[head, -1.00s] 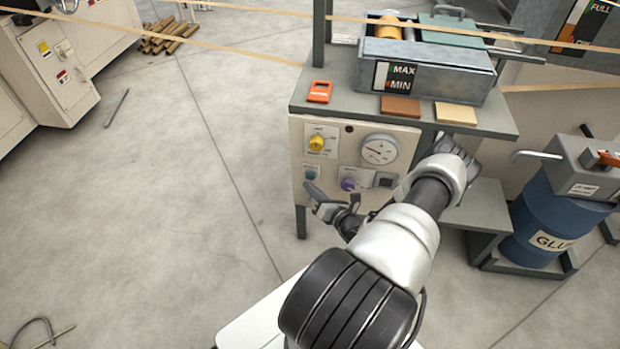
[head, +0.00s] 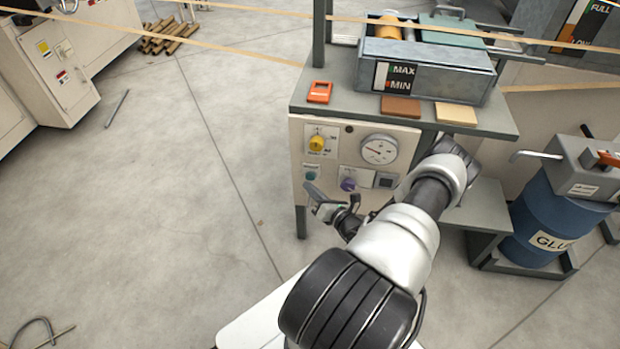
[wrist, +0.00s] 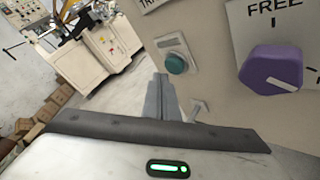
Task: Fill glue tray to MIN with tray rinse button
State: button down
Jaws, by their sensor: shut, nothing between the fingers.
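The glue tray (head: 435,79) is a grey-blue metal box on top of the machine stand, with a MAX/MIN level plate (head: 398,77) on its front. I cannot make out the glue level. A teal push button (head: 311,173) sits at the lower left of the cream control panel. It also shows in the wrist view (wrist: 176,63) on a pale plate, its label largely cut off or unreadable. My gripper (head: 308,187) is shut and empty just below the button. In the wrist view its grey fingertips (wrist: 159,80) are just below and left of the button, seemingly apart from it.
A purple knob (head: 348,184) marked FREE in the wrist view sits right of the button. A yellow knob (head: 317,143) and a dial gauge (head: 379,150) are above. A blue glue drum (head: 550,215) stands at right.

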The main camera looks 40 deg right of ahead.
jog(key=shift+w+d, duration=0.1)
jog(key=shift+d, duration=0.05)
dwell(0.5)
jog(key=shift+w+d, duration=0.15)
jog(key=shift+d, duration=0.05)
jog(key=shift+w+d+b, duration=0.3)
jog(key=shift+d+b, duration=0.05)
jog(key=shift+d, duration=0.05)
dwell(1.9)
jog(key=shift+s+a, duration=0.1)
dwell(1.6)
jog(key=shift+s+a+p, duration=0.35)
jog(key=shift+s+a, duration=0.1)
jog(key=shift+a, duration=0.15)
jog(key=shift+s+a+p, duration=0.95)
jog(key=shift+s+a, duration=0.7)
jog(key=shift+a, duration=0.3)
